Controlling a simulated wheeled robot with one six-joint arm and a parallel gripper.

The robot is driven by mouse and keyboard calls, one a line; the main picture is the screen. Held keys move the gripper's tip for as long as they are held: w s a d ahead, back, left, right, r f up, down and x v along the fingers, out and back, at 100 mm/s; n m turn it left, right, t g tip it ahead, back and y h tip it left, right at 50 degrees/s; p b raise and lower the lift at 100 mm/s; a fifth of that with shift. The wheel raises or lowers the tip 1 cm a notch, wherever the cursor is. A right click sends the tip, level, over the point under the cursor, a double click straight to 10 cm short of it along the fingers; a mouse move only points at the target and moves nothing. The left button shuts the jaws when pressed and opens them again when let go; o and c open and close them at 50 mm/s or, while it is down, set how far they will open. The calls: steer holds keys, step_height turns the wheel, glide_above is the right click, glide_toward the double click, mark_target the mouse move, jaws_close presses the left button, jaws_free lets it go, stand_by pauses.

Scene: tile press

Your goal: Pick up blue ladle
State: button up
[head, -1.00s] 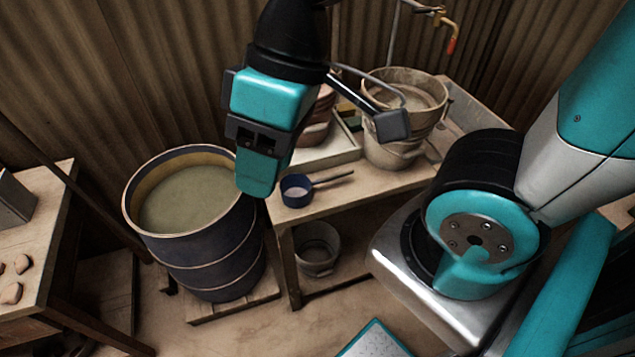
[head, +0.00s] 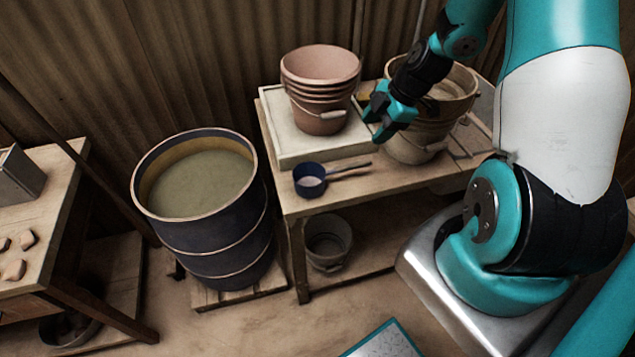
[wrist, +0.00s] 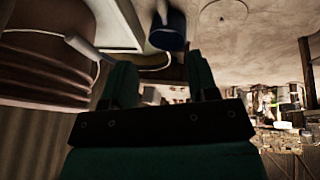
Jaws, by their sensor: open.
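The blue ladle (head: 309,184) lies on the wooden bench, its cup near the front left edge and its handle pointing right. My gripper (head: 378,122) is open and empty, above the bench, up and to the right of the ladle and apart from it. In the wrist view, the ladle's dark blue cup (wrist: 168,32) shows beyond the fingertips of my gripper (wrist: 161,72). Most of the handle is hard to make out there.
A stack of pinkish buckets (head: 320,85) stands on a pale tray (head: 285,145) behind the ladle. More buckets (head: 445,90) stand at the right, close to my arm. A dark barrel (head: 215,250) of murky liquid stands left of the wooden bench (head: 350,192).

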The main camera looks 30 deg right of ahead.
mark_target(342, 167)
steer(key=p+x, duration=0.2)
steer(key=x, duration=0.9)
steer(key=shift+a+f, duration=0.2)
steer(key=p+x, duration=0.1)
steer(key=x, duration=0.3)
steer(key=shift+a+p, duration=0.2)
steer(key=shift+p, duration=0.15)
steer(key=shift+w+a+f, duration=0.15)
steer(key=shift+f, duration=0.4)
jaws_close()
